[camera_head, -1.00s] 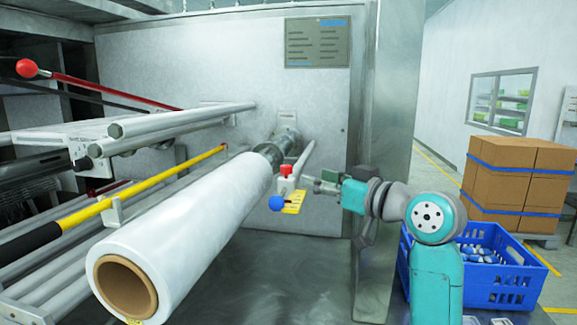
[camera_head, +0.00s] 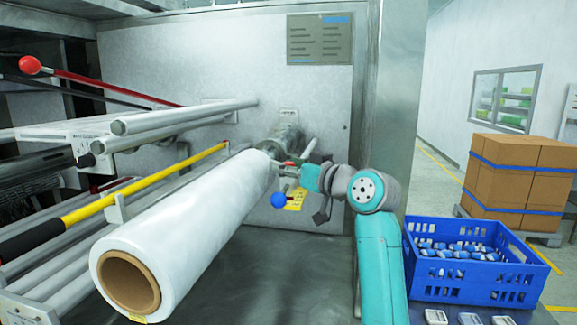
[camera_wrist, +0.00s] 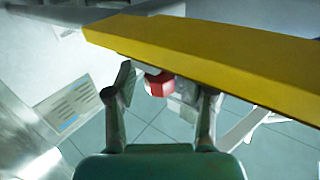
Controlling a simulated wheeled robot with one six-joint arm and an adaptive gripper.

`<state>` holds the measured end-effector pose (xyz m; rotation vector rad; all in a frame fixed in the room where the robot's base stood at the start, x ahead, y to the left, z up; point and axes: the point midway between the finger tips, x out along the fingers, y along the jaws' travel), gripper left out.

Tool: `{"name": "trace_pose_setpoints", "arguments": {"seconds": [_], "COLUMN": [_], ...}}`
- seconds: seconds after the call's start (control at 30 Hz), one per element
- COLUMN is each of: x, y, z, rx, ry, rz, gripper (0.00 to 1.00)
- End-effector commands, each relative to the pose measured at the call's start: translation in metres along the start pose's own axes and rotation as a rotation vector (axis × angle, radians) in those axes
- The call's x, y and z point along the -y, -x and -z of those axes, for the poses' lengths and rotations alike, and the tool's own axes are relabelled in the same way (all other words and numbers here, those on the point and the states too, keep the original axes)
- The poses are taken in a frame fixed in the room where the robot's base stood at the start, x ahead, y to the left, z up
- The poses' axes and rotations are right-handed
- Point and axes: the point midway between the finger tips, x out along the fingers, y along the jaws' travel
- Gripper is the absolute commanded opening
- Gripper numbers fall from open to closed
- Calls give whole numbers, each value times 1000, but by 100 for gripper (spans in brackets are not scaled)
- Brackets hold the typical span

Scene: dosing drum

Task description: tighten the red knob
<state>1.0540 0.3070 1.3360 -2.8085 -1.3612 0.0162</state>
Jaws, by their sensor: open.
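The red knob (camera_head: 293,163) sits on a small bracket beside the far end of the white roll. In the head view my gripper (camera_head: 286,168) is right at it and hides part of it. In the wrist view the red knob (camera_wrist: 158,84) shows between the two fingers of my gripper (camera_wrist: 167,86), nearer the left finger. The fingers are apart, and I cannot tell whether either touches the knob. A blue ball (camera_head: 278,200) and a yellow tag (camera_head: 296,199) hang just below the knob.
The white roll (camera_head: 190,225) lies close on the left. A wide yellow piece (camera_wrist: 215,52) crosses the upper wrist view, close to the fingers. A blue crate (camera_head: 470,278) with bottles and stacked cartons (camera_head: 515,180) stand at the right. A red-balled lever (camera_head: 29,65) is far left.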

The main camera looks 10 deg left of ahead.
Motion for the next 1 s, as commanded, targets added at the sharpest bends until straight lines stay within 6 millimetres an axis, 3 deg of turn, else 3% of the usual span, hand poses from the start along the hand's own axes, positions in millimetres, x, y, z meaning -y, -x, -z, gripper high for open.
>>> {"name": "trace_pose_setpoints", "arguments": {"seconds": [0.13,0.37,0.73,1.0], "x": [0,0,1,3], "y": [0,0,0,0], "z": [0,0,0,0], "rx": [0,0,-2,-6], "ry": [0,0,1,2], "rz": [0,0,-34,-183], "gripper": [54,0,0,0]}}
